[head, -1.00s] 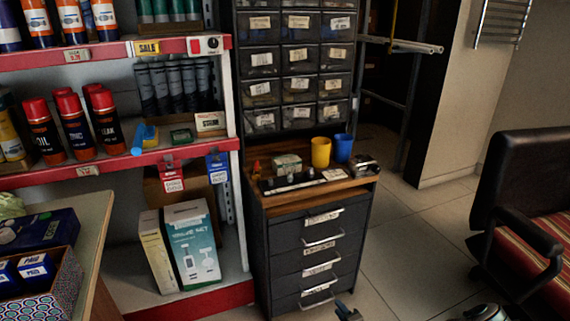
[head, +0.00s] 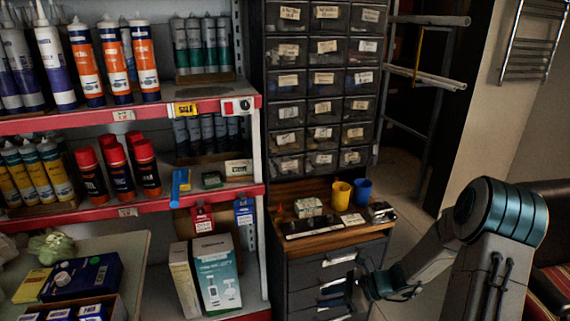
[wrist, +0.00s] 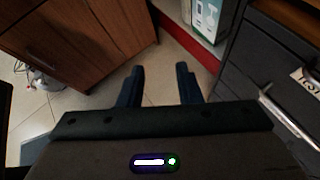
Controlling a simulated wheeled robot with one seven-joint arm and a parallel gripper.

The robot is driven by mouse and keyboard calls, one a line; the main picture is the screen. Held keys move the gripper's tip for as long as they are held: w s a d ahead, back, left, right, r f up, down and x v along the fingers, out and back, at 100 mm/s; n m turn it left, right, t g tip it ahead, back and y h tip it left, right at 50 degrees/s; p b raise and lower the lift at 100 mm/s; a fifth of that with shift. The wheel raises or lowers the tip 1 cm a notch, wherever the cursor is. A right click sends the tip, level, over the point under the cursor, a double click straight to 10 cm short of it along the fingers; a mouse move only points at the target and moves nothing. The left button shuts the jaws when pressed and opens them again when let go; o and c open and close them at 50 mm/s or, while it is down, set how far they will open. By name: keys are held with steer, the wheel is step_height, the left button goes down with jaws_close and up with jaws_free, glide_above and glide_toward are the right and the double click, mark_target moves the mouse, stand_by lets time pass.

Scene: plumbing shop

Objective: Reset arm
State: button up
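My gripper (wrist: 160,88) shows in the wrist view with its two dark fingers apart and nothing between them; only tiled floor lies beyond. In the head view my gripper (head: 352,291) is at the lower right, in front of the dark drawer cabinet (head: 312,271). My arm is bent, with its elbow high at the right, and covers part of the chair behind it. The gripper appears clear of the drawers, though the exact gap cannot be told.
A red-edged shelf (head: 150,204) with tubes and spray cans stands at the left. A yellow cup (head: 341,195) and a blue cup (head: 362,192) stand on the cabinet top. A brown wooden cabinet (wrist: 75,45) is at the left in the wrist view. Floor between is clear.

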steer(key=s+d+r+n+h+p, duration=0.1)
steer(key=s+r+n+h+p, duration=0.3)
steer(key=r, duration=0.8)
steer(key=s+d+r+n+h+p, duration=0.1)
steer(key=s+r+n+h+p, duration=0.2)
steer(key=s+r+n+p, duration=0.4)
steer(key=s+d+r+n+h+p, duration=0.1)
steer(key=s+r+n+h+p, duration=0.3)
steer(key=s+r+n, duration=0.5)
step_height(320, 180, up, 10)
steer(key=shift+s+f+n+h+p, duration=0.3)
steer(key=shift+n+p, duration=0.35)
steer(key=shift+n, duration=0.25)
